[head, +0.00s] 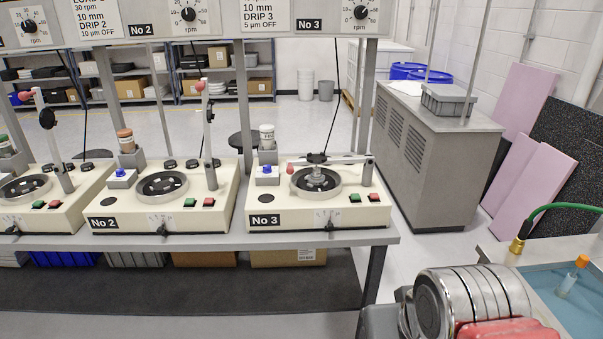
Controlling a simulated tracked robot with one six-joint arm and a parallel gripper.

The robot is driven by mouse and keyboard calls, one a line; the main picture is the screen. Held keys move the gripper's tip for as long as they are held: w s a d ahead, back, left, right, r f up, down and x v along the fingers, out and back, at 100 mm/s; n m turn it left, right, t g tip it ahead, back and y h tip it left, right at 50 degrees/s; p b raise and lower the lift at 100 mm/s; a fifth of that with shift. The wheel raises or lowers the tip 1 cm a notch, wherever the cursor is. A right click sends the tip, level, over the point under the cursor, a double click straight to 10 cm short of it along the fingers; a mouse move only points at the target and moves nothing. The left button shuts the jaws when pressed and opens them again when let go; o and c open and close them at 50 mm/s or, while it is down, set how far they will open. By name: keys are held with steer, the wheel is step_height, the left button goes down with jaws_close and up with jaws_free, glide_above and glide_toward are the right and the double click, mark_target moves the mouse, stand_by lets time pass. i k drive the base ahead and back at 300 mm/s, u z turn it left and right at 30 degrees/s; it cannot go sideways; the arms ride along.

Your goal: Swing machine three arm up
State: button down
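Machine three (315,198), a cream box labelled No 3, stands at the right end of the bench. Its arm (335,160) lies down, roughly level, across the black round plate (335,186). A pink-red knob (290,168) is at the arm's left end, and the arm reaches a post near the machine's right side. A metal piece (316,176) sits on the plate under the arm. A silver ribbed cylinder with red parts below it shows at the bottom right and looks like part of my arm. I cannot make out any gripper fingers.
Machine two (165,197) stands left of machine three with its arm (206,125) upright. A further machine (40,195) at the left also has its arm up. A grey cabinet (435,160) and a blue water basin (570,300) are at the right.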

mark_target(317, 160)
steer(key=z, duration=0.55)
steer(key=i, duration=1.4)
steer(key=u, duration=2.3)
